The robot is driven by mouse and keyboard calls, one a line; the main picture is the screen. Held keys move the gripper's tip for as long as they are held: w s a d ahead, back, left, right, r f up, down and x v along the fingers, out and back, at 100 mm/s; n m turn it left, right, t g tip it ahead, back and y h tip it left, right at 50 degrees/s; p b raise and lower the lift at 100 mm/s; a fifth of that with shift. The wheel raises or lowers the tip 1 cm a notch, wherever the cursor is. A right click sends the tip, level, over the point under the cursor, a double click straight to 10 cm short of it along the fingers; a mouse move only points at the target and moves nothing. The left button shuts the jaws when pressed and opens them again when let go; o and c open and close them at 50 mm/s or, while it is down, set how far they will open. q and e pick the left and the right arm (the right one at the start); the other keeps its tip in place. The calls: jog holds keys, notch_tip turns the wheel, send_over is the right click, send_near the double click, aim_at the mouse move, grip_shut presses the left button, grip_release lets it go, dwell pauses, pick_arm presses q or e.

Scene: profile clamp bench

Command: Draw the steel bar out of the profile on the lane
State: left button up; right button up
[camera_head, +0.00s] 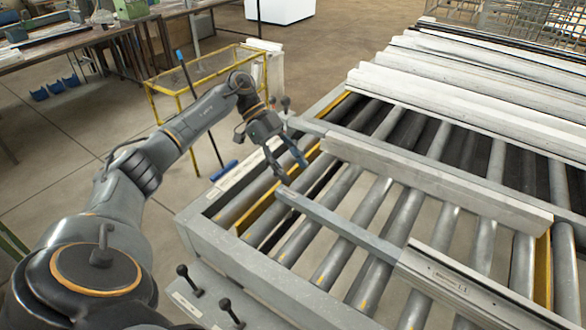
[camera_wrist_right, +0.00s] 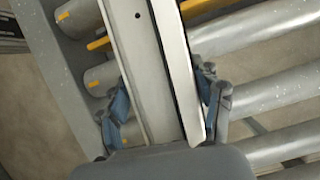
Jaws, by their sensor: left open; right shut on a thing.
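The profile (camera_head: 450,285), a pale grooved length, lies on the roller lane at the lower right of the head view. My left gripper (camera_head: 291,172) is open and empty, just above and beyond the bar's free end. In the right wrist view my right gripper (camera_wrist_right: 164,108) has its blue-tipped fingers on both sides of the profile (camera_wrist_right: 147,75) and is shut on it. The right gripper is outside the head view.
Lane rollers (camera_head: 345,265) run under the bar inside a grey frame (camera_head: 255,283). A pale beam (camera_head: 430,180) lies across the rollers behind the bar. More pale profiles (camera_head: 470,95) are stacked further back. Dark knobs (camera_head: 228,310) stand at the near edge.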

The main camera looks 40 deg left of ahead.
pick_arm(q)
jog(key=shift+d, duration=0.1)
jog(key=shift+d+f+m, duration=0.1)
jog(key=shift+d+m, duration=0.25)
jog(key=shift+m, duration=0.05)
jog(key=d+m, duration=0.2)
jog(key=d+m+g+y, duration=0.1)
jog(key=d+m, duration=0.3)
jog(key=shift+w+f+m, duration=0.15)
jog(key=shift+w+m, duration=0.25)
jog(key=d+m+y, duration=0.1)
jog(key=d+m, duration=0.2)
jog(key=m, duration=0.1)
jog(key=d+m+g+y, duration=0.1)
jog(key=d+m, duration=0.3)
jog(key=shift+w+m+y, duration=0.15)
jog(key=shift+m+y, duration=0.15)
jog(key=shift+m, duration=0.1)
jog(key=d+r+m+y, duration=0.1)
jog(key=d+m+y, duration=0.2)
jog(key=d+m, duration=0.45)
notch_tip(320, 180, up, 2)
jog(key=m+t+y, duration=0.2)
jog(key=m, duration=1)
send_over(383, 245)
notch_tip(383, 245, down, 12)
